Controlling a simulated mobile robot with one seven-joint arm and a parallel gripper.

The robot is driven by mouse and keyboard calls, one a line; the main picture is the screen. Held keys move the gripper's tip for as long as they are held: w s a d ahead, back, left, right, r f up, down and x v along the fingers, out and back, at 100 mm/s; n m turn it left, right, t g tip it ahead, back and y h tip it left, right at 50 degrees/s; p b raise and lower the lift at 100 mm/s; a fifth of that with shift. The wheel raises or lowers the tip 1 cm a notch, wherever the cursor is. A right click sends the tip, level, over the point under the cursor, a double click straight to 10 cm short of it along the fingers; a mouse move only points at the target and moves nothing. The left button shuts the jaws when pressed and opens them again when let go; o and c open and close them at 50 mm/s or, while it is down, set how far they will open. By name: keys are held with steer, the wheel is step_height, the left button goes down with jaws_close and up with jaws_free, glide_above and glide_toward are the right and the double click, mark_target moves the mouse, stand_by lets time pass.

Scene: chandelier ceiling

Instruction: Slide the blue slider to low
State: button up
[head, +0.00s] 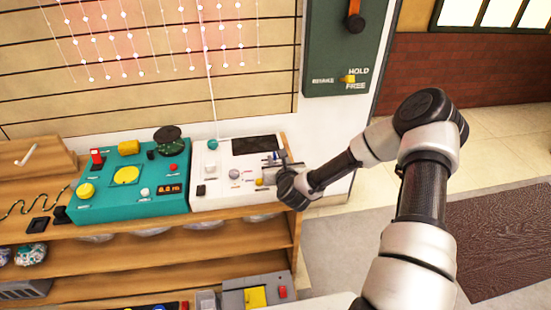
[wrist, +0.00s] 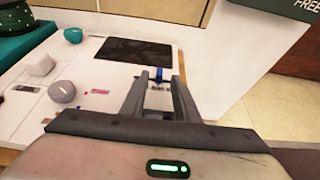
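The blue slider (wrist: 158,74) is a small knob on the white control panel (wrist: 112,73). In the wrist view it shows between the tips of my gripper (wrist: 160,82), just past the fingers. The two grey fingers are apart, with a visible gap on both sides of the slider. I cannot tell whether either finger touches it. In the head view my gripper (head: 278,163) is over the right side of the panel, and the blue slider (head: 277,156) is a small, partly hidden spot. The slider's low mark is not readable.
A grey knob (head: 234,174) and a dark screen (head: 256,144) are on the white panel. A teal panel (head: 112,207) with buttons stands left of it on a wooden shelf. A green wall panel (head: 337,50) with a lever is behind. Floor is open at right.

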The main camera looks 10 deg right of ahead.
mark_target(274, 154)
steer(key=shift+b+x, duration=0.3)
steer(key=shift+x, duration=2.1)
steer(key=shift+s, duration=0.1)
jaws_close()
steer(key=shift+a, duration=0.1)
